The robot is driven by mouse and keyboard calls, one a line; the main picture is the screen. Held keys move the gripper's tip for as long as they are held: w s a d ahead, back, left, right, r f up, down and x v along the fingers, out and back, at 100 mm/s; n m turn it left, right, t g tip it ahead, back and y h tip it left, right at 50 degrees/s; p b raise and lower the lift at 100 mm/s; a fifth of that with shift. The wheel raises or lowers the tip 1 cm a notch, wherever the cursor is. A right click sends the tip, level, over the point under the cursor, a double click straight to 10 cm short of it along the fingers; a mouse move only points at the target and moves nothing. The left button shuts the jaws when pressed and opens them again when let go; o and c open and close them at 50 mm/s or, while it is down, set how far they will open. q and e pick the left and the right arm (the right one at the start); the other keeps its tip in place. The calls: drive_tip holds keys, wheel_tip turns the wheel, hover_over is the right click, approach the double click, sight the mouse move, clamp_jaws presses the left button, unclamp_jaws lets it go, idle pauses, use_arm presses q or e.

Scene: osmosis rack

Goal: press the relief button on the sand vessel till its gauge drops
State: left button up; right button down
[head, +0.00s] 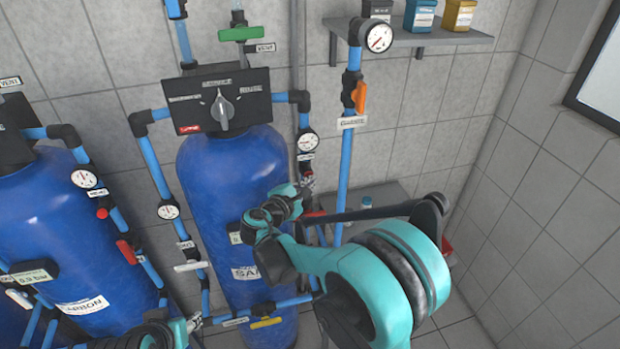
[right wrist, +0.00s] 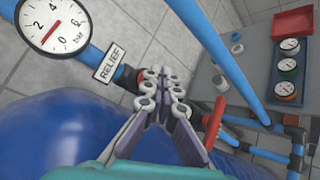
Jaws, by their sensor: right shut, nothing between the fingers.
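The sand vessel (head: 235,170) is the tall blue tank in the middle of the head view, its front label partly hidden by my right arm. Its right-hand gauge (head: 308,142) shows large in the right wrist view (right wrist: 52,24), with a red needle pointing down-left. The RELIEF label (right wrist: 113,63) sits on the blue pipe below that gauge. A dark fitting with some red (right wrist: 130,79), apparently the relief button, is partly hidden beside my fingertips. My right gripper (right wrist: 164,78) is shut and empty at this fitting; contact is unclear. My left gripper (head: 192,323) is low at the bottom edge, its jaws unclear.
A red lever (right wrist: 215,118) stands close right of my right fingers. An upright blue pipe (head: 346,190) with an orange lever (head: 360,97) runs right of the vessel. A second blue tank (head: 60,230) stands left. A low shelf (right wrist: 250,85) holds a red tray and gauges.

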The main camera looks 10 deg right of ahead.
drive_tip(key=shift+s, duration=0.1)
idle(0.7)
drive_tip(key=shift+s, duration=0.8)
drive_tip(key=shift+s, duration=0.1)
drive_tip(key=shift+s+d+b, duration=0.15)
drive_tip(key=shift+s+b, duration=0.2)
drive_tip(key=shift+s, duration=2.05)
